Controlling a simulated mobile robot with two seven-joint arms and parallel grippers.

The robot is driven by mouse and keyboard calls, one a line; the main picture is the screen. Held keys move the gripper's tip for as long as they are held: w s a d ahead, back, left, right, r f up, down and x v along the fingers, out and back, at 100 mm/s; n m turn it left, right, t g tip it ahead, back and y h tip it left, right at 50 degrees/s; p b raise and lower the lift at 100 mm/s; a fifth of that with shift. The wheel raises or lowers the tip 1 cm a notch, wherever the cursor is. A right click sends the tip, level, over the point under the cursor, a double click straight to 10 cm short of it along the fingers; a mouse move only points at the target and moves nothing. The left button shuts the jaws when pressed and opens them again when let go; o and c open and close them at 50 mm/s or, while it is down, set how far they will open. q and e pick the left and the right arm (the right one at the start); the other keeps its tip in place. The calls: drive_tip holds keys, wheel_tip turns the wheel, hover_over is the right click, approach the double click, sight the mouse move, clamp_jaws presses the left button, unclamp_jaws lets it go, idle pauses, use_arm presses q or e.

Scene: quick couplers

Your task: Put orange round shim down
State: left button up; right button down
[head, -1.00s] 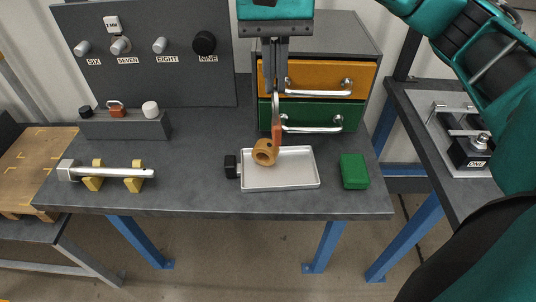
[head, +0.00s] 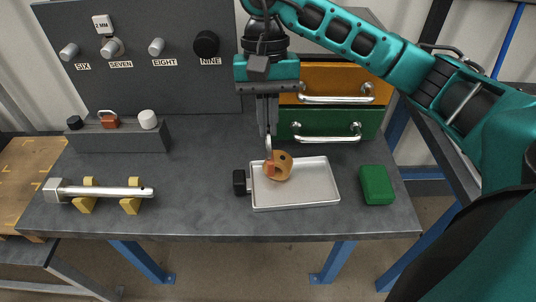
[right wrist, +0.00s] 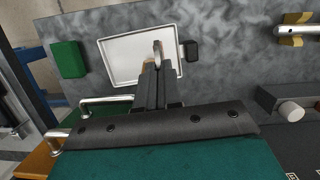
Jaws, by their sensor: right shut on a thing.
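My right gripper (head: 268,132) points down over the left part of a shallow silver tray (head: 315,190). It is shut on the silver handle of the orange round shim (head: 269,168), whose orange part hangs just below the fingertips. A tan round piece with small dark holes (head: 283,165) is right beside the orange part; I cannot tell whether they are joined. Whether the shim touches the tray floor is unclear. In the right wrist view the fingers (right wrist: 157,70) reach over the tray (right wrist: 122,60) and mostly hide the shim. My left gripper is not in view.
A green block (head: 376,185) lies right of the tray and a black knob (head: 239,182) at its left. Drawers with silver handles (head: 328,127) stand behind. A grey block (head: 120,138) holds a red handled piece (head: 109,120). A silver bar (head: 100,191) rests on yellow supports.

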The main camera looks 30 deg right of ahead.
sight(267, 153)
drive_tip(key=x, duration=0.3)
drive_tip(key=shift+w+d+f, duration=0.15)
drive_tip(key=shift+w+f, duration=0.05)
drive_tip(key=shift+w, duration=0.15)
drive_tip(key=shift+w+d+x, duration=0.1)
drive_tip(key=shift+w+x, duration=0.05)
drive_tip(key=shift+x, duration=0.65)
drive_tip(key=shift+w+d+x, duration=0.1)
drive_tip(key=shift+w+x, duration=0.05)
drive_tip(key=shift+x, duration=0.6)
drive_tip(key=shift+w+x, duration=0.2)
drive_tip(key=shift+x, duration=0.6)
use_arm(q)
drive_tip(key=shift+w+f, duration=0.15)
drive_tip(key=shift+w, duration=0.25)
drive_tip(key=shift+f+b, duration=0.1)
drive_tip(key=shift+b, duration=0.2)
use_arm(e)
drive_tip(key=shift+f, duration=0.15)
drive_tip(key=shift+f, duration=0.2)
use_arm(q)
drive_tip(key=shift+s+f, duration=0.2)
use_arm(e)
drive_tip(key=c, duration=1.3)
unclamp_jaws()
drive_tip(key=shift+r, duration=0.15)
